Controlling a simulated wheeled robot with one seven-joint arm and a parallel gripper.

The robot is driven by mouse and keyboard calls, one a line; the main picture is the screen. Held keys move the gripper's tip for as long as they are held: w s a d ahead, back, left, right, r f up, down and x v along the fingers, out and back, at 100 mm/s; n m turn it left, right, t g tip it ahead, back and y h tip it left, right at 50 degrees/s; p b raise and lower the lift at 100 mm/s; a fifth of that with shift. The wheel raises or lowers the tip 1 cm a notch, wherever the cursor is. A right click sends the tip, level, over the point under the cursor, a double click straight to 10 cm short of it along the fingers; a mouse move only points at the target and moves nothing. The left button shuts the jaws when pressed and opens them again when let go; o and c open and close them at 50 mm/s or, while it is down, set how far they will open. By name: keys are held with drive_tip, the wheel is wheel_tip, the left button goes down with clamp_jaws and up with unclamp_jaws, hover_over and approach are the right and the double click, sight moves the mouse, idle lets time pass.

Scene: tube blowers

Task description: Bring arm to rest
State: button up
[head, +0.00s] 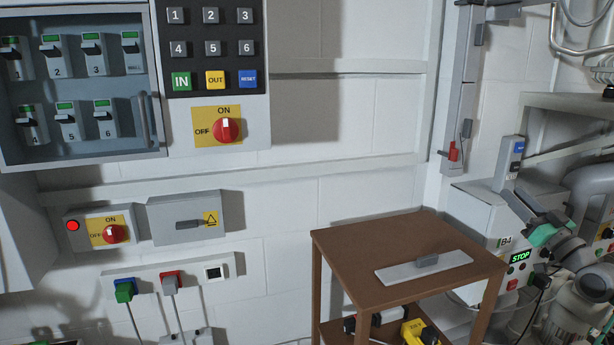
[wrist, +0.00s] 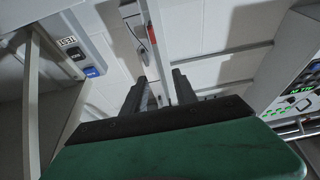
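My gripper (wrist: 160,88) shows in the wrist view with its two dark fingers apart and nothing between them. It points towards the white wall. In the head view my arm is at the right, beside the machine, with the green part of my gripper's hand (head: 546,232) near the grey post with a blue label. The fingers are hard to make out there. My gripper appears clear of the brown table and holds nothing that I can see.
A machine with a STOP display (head: 519,257) stands at the right, close to my arm.

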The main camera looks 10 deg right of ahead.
drive_tip(key=w+a+r+g+p, duration=0.2)
drive_tip(key=w+a+r+p, duration=0.1)
drive_tip(key=w+a, duration=0.3)
drive_tip(key=w+a+r+g+p, duration=0.2)
drive_tip(key=w+a+r+p, duration=0.1)
drive_tip(key=w+a, duration=0.35)
drive_tip(key=a+r+g+p, duration=0.2)
drive_tip(key=a+g+p, duration=0.6)
drive_tip(key=a, duration=1.5)
drive_tip(key=s+a+f+g+p, duration=0.2)
drive_tip(key=s+a+p, duration=0.5)
drive_tip(key=s+a, duration=0.35)
drive_tip(key=s+a+f+g+h+p, duration=0.1)
drive_tip(key=s+a+f+g+p, duration=0.1)
drive_tip(key=s, duration=0.8)
drive_tip(key=s+a+f+g+h+p, duration=0.1)
drive_tip(key=s+a+f+g+p, duration=0.2)
drive_tip(key=s, duration=0.7)
drive_tip(key=shift+s+a+f+m, duration=0.3)
drive_tip(key=shift+a+f+m, duration=0.1)
drive_tip(key=shift+f, duration=0.1)
